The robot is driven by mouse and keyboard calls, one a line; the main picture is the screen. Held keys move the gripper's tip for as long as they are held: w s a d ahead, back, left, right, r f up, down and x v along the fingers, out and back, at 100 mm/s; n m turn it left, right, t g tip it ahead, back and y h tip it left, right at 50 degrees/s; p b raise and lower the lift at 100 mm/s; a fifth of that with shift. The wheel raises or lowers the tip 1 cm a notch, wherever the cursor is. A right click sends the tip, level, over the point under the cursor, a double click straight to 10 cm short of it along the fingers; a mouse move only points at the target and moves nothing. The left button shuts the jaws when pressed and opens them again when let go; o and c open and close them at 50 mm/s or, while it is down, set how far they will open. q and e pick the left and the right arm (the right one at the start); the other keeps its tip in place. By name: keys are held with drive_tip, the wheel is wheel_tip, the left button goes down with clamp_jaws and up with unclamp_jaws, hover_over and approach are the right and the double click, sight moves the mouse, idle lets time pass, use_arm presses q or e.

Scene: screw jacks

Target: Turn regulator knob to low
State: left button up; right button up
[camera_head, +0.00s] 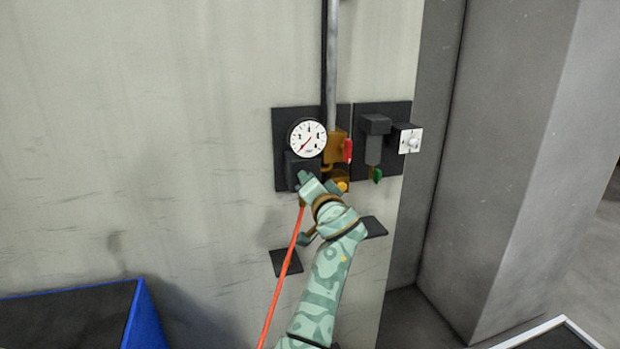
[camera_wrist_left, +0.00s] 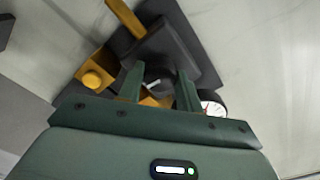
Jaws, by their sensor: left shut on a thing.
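The regulator is a black block (camera_head: 292,168) on a dark wall plate, under a round white gauge (camera_head: 308,138) with a red needle pointing to the lower left. My left gripper (camera_head: 304,182) is at the underside of the regulator, coming up from below. In the left wrist view, its two green fingers (camera_wrist_left: 160,88) are on either side of the dark regulator knob (camera_wrist_left: 155,74), which has a pale mark, and they are shut on it. In the head view the gripper hides the knob. The gauge's edge also shows in the wrist view (camera_wrist_left: 211,107). My right gripper is not in view.
Right of the gauge are a brass valve with a red handle (camera_head: 348,150), a yellow button (camera_head: 342,186), a dark filter (camera_head: 374,145) with a green tap, and a white-faced switch box (camera_head: 410,140). A red hose (camera_head: 281,277) hangs down. A blue-edged bin (camera_head: 140,312) stands lower left.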

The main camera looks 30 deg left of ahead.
use_arm(q)
drive_tip(key=shift+m+p, duration=5.55)
drive_tip(key=shift+m, duration=2.75)
drive_tip(key=shift+f, duration=0.1)
drive_tip(key=o, duration=1)
